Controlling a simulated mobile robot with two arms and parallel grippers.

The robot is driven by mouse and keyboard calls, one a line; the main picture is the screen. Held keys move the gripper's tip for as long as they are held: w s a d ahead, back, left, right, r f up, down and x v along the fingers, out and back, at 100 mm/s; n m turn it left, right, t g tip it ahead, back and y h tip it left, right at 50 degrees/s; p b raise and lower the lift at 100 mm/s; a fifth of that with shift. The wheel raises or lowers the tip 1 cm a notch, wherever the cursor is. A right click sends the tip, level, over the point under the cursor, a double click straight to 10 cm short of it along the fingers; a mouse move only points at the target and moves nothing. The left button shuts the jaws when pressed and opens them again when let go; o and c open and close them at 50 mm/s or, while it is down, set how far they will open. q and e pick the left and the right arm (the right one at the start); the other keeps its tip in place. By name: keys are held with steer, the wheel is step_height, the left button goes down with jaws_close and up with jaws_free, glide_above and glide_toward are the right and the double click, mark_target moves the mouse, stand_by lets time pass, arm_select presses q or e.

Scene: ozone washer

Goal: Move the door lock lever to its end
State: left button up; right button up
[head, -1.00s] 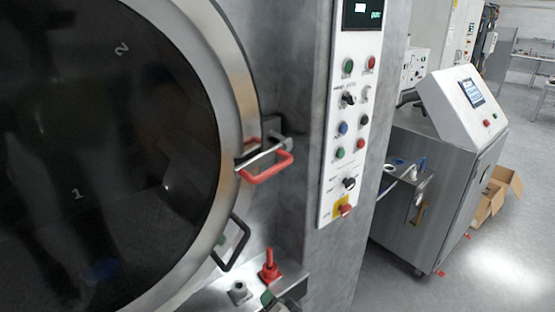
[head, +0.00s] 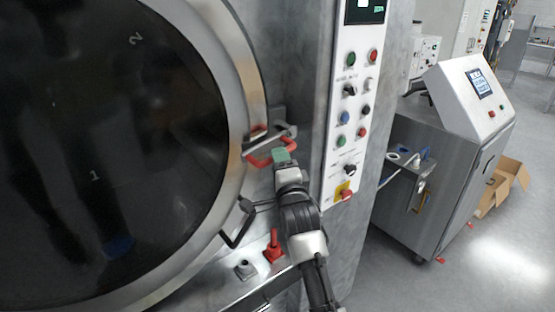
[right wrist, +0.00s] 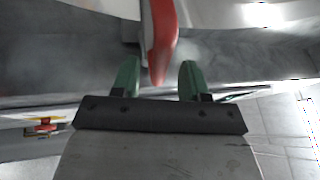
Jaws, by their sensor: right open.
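The door lock lever (head: 258,160) has a red loop-shaped handle at the right rim of the big round door (head: 110,150). My right gripper (head: 281,155) reaches up to the lever's right end in the head view. In the right wrist view, the red lever (right wrist: 162,45) hangs down from the top. Its lower tip lies between the two green fingers of my right gripper (right wrist: 158,78), with gaps visible on both sides. The gripper is open and holds nothing. It hides part of the lever's right end in the head view. My left gripper is not in view.
A dark door handle (head: 238,224) sits below the lever. A red valve (head: 273,246) and a metal fitting (head: 245,269) stand on the ledge below. The white button panel (head: 350,120) is close on the right. A wheeled steel cabinet (head: 430,180) stands farther right.

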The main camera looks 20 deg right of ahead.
mark_target(272, 144)
steer(key=shift+b+x, duration=0.3)
steer(key=shift+x, duration=1.1)
steer(key=shift+c, duration=0.3)
steer(key=shift+s, duration=0.1)
jaws_close()
